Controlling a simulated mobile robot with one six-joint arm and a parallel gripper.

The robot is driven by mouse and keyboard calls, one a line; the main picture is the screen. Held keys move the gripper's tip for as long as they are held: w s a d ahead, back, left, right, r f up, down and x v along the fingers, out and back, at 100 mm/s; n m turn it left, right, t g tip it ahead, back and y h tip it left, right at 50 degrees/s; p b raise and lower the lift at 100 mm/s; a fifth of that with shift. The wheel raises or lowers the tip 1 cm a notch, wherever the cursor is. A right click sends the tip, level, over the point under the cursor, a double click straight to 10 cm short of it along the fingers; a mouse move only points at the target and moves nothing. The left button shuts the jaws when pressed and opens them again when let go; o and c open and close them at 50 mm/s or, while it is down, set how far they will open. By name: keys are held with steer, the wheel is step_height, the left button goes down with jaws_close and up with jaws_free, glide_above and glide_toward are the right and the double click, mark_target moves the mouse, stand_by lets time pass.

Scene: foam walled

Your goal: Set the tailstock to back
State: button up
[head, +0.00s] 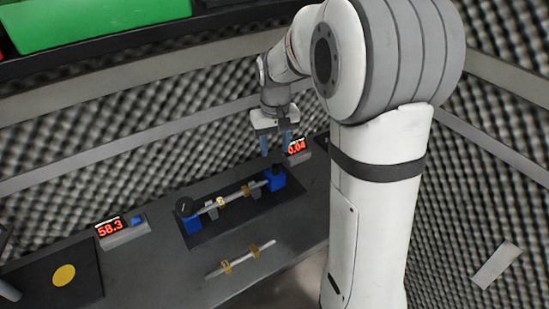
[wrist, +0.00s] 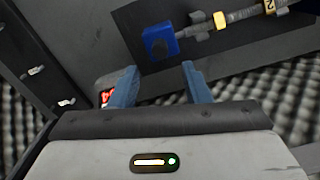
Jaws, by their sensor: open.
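A shaft (head: 232,196) with gold bands lies across a dark base plate (head: 246,213), between a blue block with a dark round dial (head: 187,208) at the left and a blue block, apparently the tailstock (head: 276,180), at the right. The tailstock also shows in the wrist view (wrist: 160,42), with a grey rod leading to the shaft's banded part. My gripper (head: 277,147) is open and empty, above and just behind the tailstock. In the wrist view my gripper (wrist: 157,80) has its fingers apart, with the tailstock beyond the tips. Whether its rod touches the shaft I cannot tell.
A red readout (head: 297,147) stands close to my gripper at the right. Another readout (head: 110,228) stands at the left. A second banded shaft (head: 240,259) lies in front. A dark mat (head: 30,276) bears a yellow disc. Foam walls close in behind and at the right.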

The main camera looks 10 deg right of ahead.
mark_target(275, 165)
step_height(275, 165, down, 7)
steer(key=shift+r, duration=0.1)
steer(key=shift+c, duration=0.4)
jaws_close()
stand_by(0.4)
